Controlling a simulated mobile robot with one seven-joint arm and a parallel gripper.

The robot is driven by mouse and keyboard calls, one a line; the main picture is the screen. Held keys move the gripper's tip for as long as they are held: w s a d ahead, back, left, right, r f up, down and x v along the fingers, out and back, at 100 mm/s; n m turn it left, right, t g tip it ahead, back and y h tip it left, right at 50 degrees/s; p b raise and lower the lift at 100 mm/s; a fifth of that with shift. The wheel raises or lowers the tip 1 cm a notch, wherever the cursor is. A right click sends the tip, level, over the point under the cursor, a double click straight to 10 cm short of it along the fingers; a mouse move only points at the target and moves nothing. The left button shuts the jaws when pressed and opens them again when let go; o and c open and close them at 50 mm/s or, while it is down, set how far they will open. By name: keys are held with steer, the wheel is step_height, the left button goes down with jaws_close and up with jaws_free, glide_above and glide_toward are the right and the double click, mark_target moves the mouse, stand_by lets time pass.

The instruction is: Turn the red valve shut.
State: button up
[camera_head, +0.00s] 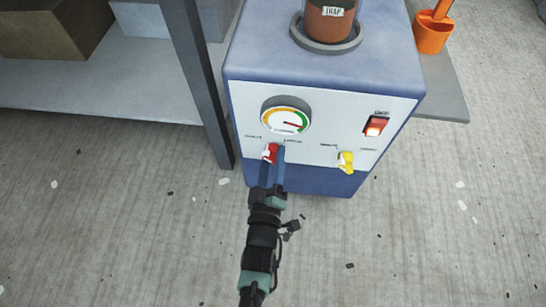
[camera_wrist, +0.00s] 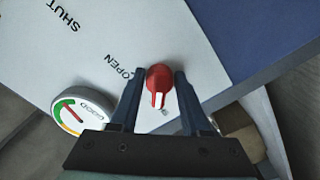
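The red valve (camera_head: 269,153) is on the lower left of the front panel of a blue machine. It also shows in the wrist view (camera_wrist: 159,82) as a red knob with a white pointer mark. The words OPEN and SHUT are printed on the panel near it. My gripper (camera_head: 274,158) is at the valve, and in the wrist view its two blue fingers (camera_wrist: 158,88) stand on either side of the knob. Narrow gaps seem to show between fingers and knob, so the gripper looks open around it. In the head view my fingers partly hide the valve.
A round gauge (camera_head: 286,118) is above the valve. A yellow valve (camera_head: 345,161) and a lit red switch (camera_head: 376,126) are on the panel's right. A jar labelled TRAP (camera_head: 328,22) stands on top. A shelf post (camera_head: 200,80) is close on the left.

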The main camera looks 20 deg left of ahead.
steer(key=o, duration=0.4)
steer(key=shift+c, duration=0.2)
steer(key=p+v, duration=0.5)
steer(key=v, duration=0.8)
